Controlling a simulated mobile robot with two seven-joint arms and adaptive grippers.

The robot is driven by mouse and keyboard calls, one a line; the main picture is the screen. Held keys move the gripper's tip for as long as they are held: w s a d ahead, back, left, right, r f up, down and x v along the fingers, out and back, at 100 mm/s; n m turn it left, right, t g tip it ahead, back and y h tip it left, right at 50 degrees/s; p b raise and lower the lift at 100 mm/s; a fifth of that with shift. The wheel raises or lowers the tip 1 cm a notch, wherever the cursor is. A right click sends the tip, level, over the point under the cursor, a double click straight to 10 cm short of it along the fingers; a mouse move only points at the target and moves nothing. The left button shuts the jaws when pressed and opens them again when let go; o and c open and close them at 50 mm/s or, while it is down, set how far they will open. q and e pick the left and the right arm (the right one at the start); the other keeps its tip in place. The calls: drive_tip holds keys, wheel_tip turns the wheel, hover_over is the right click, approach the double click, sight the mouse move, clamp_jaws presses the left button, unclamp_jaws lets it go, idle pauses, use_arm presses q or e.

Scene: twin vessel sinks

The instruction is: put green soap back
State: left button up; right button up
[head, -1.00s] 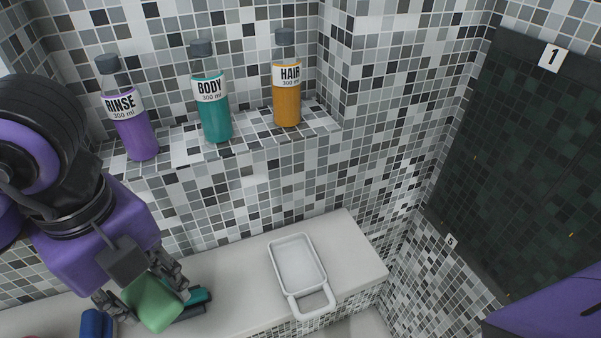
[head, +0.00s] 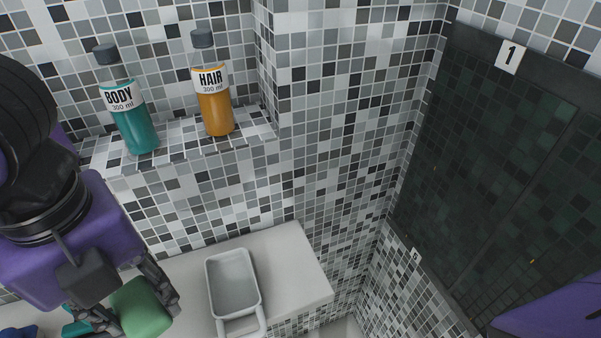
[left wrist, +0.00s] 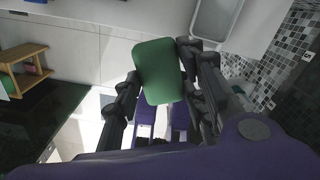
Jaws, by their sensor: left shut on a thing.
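The green soap (head: 141,307) is a rounded green block at the lower left of the head view. My left gripper (head: 135,300) is shut on it, with fingers on both sides. In the left wrist view the soap (left wrist: 159,71) sits between the fingers of the left gripper (left wrist: 160,85). A grey-white soap dish with a loop handle (head: 211,290) rests on the white ledge, just right of the soap and apart from it. Its tray looks empty. The dish also shows at the top of the left wrist view (left wrist: 194,22). My right gripper is not in view.
Teal BODY (head: 139,130) and orange HAIR (head: 217,115) bottles stand on the tiled shelf above the ledge. Teal and blue items lie near the left gripper, partly hidden. The white ledge (head: 290,265) is clear right of the dish. A wooden stool (left wrist: 22,66) shows below.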

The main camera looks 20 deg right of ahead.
use_arm(q)
drive_tip(key=shift+d, duration=0.2)
drive_tip(key=shift+w+d+f+b, duration=0.15)
drive_tip(key=shift+w+d+f, duration=1.4)
drive_tip(key=shift+f, duration=0.6)
drive_tip(key=shift+w+d+f+b, duration=0.2)
drive_tip(key=shift+w+d+f, duration=1.4)
drive_tip(key=shift+f, duration=0.6)
drive_tip(key=shift+w+d+f+b, duration=0.15)
drive_tip(key=shift+w+d+f, duration=1.4)
drive_tip(key=shift+f, duration=0.6)
drive_tip(key=shift+s+d+f, duration=0.15)
drive_tip(key=shift+d, duration=0.05)
drive_tip(key=shift+f, duration=0.5)
drive_tip(key=o, duration=1.2)
